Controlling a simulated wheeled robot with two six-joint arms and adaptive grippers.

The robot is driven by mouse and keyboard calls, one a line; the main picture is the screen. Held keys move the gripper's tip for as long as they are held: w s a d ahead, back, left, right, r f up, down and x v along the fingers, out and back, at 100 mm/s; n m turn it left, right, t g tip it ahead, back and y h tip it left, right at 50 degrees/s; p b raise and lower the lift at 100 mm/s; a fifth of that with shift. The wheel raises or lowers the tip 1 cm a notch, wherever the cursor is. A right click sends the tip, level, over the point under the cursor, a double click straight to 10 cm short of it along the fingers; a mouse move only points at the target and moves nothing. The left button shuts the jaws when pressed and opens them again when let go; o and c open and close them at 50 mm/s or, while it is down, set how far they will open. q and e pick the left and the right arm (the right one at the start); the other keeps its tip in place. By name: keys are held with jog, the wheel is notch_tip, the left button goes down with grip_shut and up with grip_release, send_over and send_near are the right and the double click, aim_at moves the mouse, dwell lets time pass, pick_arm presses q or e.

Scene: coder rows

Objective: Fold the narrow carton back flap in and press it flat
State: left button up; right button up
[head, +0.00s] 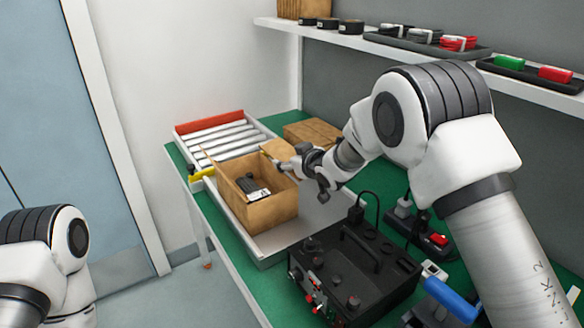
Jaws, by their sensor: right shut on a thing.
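The narrow carton (262,212) stands open-topped on a grey metal tray. A dark item with a white label (254,188) lies inside it. A tan flap (277,149) stands out at the carton's back right edge. My right gripper (284,165) is at this flap, over the carton's back right rim, and is shut on it. The fingertips are small here and partly hide the flap's lower part. Of my left arm only the upper links show at the lower left; its gripper is out of the frame.
A roller conveyor (222,140) with a red end bar lies behind the carton. Another closed brown box (312,132) sits behind my right gripper. A black device with a handle (352,270) stands at the front right. The metal tray (318,214) is bare right of the carton.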

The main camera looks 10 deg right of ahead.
jog(key=shift+a+n, duration=0.1)
jog(key=shift+n, duration=0.2)
jog(key=o, duration=1.2)
jog(key=shift+c, duration=0.2)
jog(key=v, duration=1.2)
jog(key=shift+a, duration=0.1)
